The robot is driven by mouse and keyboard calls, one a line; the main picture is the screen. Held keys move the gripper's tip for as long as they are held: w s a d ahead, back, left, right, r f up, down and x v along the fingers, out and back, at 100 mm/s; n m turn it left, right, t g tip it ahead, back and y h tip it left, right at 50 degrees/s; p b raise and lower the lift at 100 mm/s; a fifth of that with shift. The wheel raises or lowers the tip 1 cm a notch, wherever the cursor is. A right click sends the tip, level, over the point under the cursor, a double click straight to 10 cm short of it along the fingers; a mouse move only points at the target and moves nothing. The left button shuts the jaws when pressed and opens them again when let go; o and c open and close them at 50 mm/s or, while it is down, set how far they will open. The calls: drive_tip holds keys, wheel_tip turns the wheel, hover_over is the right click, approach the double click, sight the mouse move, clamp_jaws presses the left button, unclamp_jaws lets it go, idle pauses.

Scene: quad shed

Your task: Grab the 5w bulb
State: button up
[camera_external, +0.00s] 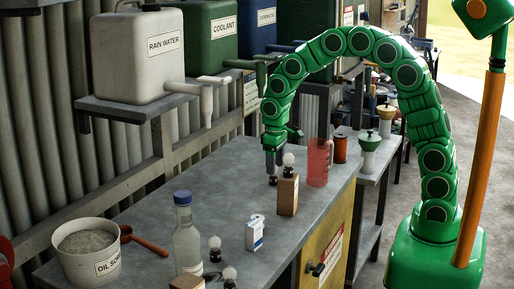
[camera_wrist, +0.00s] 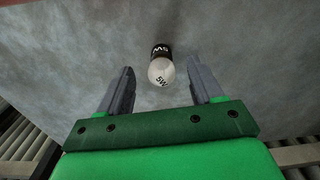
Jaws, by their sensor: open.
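The 5w bulb (camera_wrist: 160,72) shows in the wrist view with a white globe marked "5W" and a black base with white lettering. The grey tabletop is behind it. My gripper (camera_wrist: 160,66) is open, with one grey finger on each side of the bulb and a visible gap to both. In the external view my gripper (camera_external: 272,160) points down over the table, just left of a brown box with a bulb on it. A small dark piece below the fingers looks like the 5w bulb's base; its globe is hidden there.
The brown box (camera_external: 288,196) carries another bulb (camera_external: 289,160). A red jug (camera_external: 318,163) stands behind it. A white carton (camera_external: 254,236), a bottle (camera_external: 187,240), more bulbs (camera_external: 215,245) and a bucket (camera_external: 88,255) stand nearer the front. Tank taps (camera_external: 207,105) overhang the table's left side.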

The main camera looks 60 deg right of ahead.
sight(273, 177)
drive_tip(key=shift+w+f, duration=0.15)
drive_tip(key=shift+f, duration=1.1)
drive_tip(key=shift+w+f, duration=0.15)
drive_tip(key=shift+f, duration=1.05)
drive_tip(key=c, duration=1.1)
